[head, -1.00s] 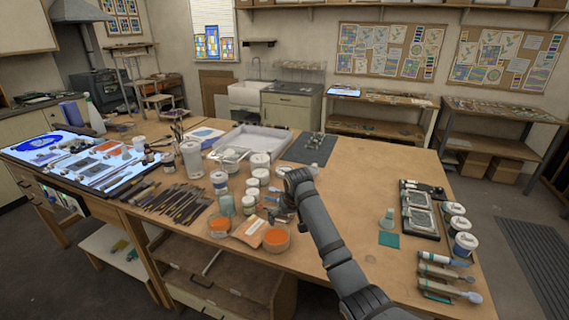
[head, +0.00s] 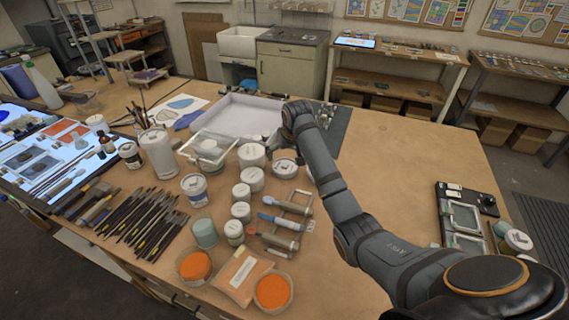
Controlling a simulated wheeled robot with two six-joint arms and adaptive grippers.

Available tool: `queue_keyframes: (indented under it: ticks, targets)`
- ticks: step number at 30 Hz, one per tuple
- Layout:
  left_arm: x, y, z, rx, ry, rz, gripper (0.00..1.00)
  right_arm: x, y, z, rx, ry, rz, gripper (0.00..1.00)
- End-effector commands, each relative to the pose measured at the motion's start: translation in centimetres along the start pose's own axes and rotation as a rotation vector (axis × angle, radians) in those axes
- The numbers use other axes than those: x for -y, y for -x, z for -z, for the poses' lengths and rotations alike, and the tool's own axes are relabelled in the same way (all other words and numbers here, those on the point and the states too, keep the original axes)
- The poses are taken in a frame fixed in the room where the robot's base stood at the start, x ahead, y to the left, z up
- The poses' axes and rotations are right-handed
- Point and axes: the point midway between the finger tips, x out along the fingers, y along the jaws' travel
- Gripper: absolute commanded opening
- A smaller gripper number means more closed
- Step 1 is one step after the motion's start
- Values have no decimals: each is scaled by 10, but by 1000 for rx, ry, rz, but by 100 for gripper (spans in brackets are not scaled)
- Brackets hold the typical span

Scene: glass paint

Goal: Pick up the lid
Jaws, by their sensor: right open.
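My right gripper (head: 274,146) is over the middle of the workbench, pointing down and away from me, open and partly hidden by its own wrist. Just below it stands a low, round white container or lid (head: 285,167) with a darker rim; I cannot tell which. White jars with pale tops (head: 251,155) stand close on its left, and another white-topped jar (head: 252,179) stands nearer. No lid shows clearly in the gripper. My left gripper is not in view.
Brushes and tools (head: 140,222) lie at left. A small tool rack (head: 287,222) and bowls of orange powder (head: 273,290) are nearer. The bench's right middle (head: 420,150) is clear.

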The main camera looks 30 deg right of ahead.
Motion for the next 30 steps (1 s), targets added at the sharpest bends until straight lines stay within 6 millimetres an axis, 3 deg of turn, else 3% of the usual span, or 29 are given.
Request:
queue_keyframes:
  ticks: [5,14,21,30]
  targets:
    - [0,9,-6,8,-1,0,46,0,-28,0,3,0,-1,100]
    - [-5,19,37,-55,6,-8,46,-1,-46,0,5,0,-1,100]
    - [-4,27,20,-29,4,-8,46,-1,-83,-1,2,0,0,100]
    - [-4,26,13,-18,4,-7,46,-2,-89,-2,0,1,-1,97]
